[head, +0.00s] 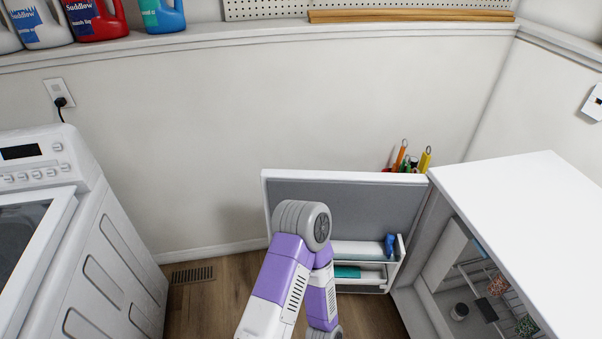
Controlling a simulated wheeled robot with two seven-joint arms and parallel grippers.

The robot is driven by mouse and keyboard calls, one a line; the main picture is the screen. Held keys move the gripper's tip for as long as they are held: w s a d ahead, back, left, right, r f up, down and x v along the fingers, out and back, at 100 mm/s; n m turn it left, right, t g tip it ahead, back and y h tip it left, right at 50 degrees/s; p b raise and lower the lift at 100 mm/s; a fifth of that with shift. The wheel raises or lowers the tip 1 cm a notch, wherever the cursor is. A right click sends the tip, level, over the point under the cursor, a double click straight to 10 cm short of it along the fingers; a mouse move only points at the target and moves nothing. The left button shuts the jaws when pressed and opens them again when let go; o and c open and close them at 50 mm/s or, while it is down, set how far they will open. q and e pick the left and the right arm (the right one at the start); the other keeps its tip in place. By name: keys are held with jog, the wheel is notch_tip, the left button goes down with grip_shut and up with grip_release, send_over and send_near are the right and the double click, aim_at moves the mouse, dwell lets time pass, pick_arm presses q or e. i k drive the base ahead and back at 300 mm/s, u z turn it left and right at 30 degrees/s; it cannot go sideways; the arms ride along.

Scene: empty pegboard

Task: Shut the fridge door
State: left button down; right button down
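The small white fridge (515,205) stands at the right, its open front facing left and toward me. Its door (345,178) stands wide open, reaching left from the fridge's far front edge, with its grey inner face toward me. White door shelves (372,252) hold a small blue item (389,245) and a teal item (347,271). One of my purple and white arms rises from the bottom middle and hides the lower left part of the door. Its elbow is in front of the door; I cannot tell whether they touch. Neither gripper is in view.
Several items are inside the fridge, including a dark jar (460,311). Tools with orange and yellow handles (401,156) stick up behind the door. A white washer or dryer (85,235) stands at the left. Wood floor (205,312) is clear between it and my arm.

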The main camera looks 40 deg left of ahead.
aim_at(364, 207)
jog(key=z, duration=0.05)
jog(key=k, duration=0.7)
jog(key=u, duration=1.1)
jog(key=i, duration=1.3)
jog(key=z, duration=0.45)
